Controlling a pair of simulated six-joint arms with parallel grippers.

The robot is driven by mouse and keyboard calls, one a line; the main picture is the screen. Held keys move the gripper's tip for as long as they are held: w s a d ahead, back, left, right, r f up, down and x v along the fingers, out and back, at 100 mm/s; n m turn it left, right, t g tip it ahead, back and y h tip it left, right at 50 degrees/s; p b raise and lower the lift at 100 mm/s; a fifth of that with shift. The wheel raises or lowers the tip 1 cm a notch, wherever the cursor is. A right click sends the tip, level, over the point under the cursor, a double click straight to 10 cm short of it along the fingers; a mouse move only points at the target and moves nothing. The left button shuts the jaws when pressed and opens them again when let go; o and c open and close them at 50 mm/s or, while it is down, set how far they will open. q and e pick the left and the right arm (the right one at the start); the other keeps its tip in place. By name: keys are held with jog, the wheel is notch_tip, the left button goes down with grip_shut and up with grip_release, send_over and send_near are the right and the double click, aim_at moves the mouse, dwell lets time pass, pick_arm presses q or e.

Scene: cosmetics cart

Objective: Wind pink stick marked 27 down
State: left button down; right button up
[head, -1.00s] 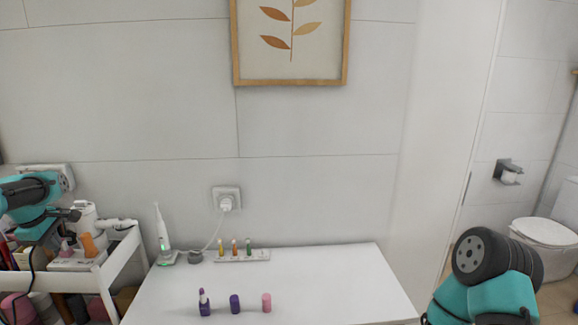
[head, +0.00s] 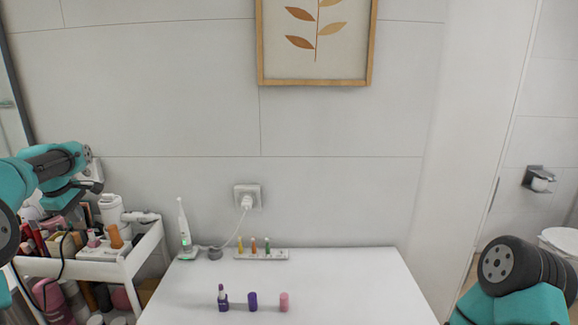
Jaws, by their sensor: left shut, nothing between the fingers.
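A pink stick (head: 92,238) stands on a small white holder (head: 98,250) on the cart, beside an orange stick (head: 115,237). Another pink piece (head: 284,301) stands on the white table, to the right of a purple piece (head: 252,301) and a purple lipstick (head: 221,298) with its tip out. No number is readable on any of them, so I cannot tell which is marked 27. My left gripper (head: 97,187) is shut and empty, above the cart and apart from the sticks. My right gripper is out of view; only its arm shows at lower right.
The white cart (head: 140,258) is crowded with bottles and a white device (head: 112,212). A toothbrush on its charger (head: 185,235) and a rack (head: 262,255) of several small coloured items stand at the table's back. The table's right side (head: 360,285) is clear.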

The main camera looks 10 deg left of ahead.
aim_at(92, 239)
pick_arm(q)
jog(key=shift+d+r, duration=0.45)
jog(key=shift+d, duration=0.4)
jog(key=shift+f, duration=0.1)
jog(key=shift+s+x, duration=0.25)
jog(key=shift+x, duration=0.85)
jog(key=shift+s+x, duration=0.3)
jog(key=shift+x, duration=0.8)
jog(key=shift+s+x, duration=0.25)
jog(key=shift+x, duration=0.85)
jog(key=shift+d+f, duration=0.1)
jog(key=shift+f, duration=0.1)
jog(key=shift+w+a, duration=0.35)
jog(key=shift+w, duration=0.1)
